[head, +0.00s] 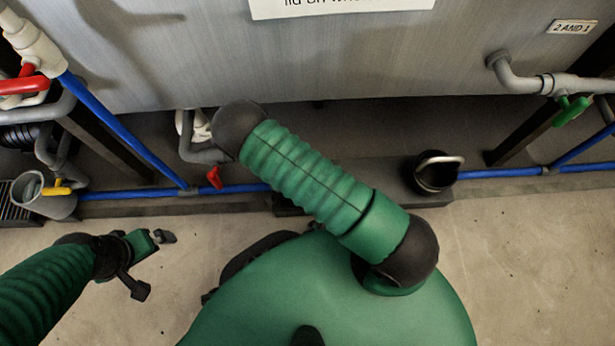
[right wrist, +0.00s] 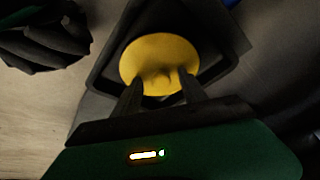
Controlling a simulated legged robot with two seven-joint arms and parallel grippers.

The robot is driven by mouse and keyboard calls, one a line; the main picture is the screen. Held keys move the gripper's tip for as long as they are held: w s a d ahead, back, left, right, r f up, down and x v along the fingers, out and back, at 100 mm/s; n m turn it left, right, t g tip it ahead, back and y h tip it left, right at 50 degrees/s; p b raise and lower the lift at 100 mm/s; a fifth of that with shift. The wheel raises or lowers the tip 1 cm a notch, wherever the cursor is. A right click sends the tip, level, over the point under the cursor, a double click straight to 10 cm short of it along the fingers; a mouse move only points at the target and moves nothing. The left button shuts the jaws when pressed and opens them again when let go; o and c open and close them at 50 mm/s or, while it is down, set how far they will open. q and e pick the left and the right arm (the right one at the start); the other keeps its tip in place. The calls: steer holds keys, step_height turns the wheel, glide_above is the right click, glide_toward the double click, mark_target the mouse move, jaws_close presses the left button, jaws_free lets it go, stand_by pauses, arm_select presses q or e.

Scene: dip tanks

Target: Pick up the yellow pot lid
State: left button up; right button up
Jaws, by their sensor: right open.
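The yellow pot lid (right wrist: 160,52) is round and lies in a dark square-rimmed holder (right wrist: 107,78) in the right wrist view. A small yellow knob rises from it on the near side. My right gripper (right wrist: 161,83) is open, with its two fingers reaching over the lid's near edge, one on each side of the knob. I cannot tell whether the fingers touch the lid. In the head view the lid and my right gripper are hidden behind my own arm and body. My left gripper (head: 154,264) is open and empty over the floor at the left.
A dark pot with a metal handle (head: 437,172) stands on a dark ledge (head: 385,172) at the right. A grey tank wall (head: 380,55) spans the back. Blue pipes (head: 130,195) and valves run along its foot. A grey cup (head: 45,198) is at far left. The concrete floor (head: 530,260) is clear at right.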

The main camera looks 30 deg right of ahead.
steer(key=shift+a+r, duration=0.3)
steer(key=shift+a, duration=0.15)
steer(key=c, duration=0.4)
steer(key=shift+c, duration=1.4)
steer(key=shift+d+f, duration=0.2)
steer(key=shift+d, duration=0.1)
jaws_close()
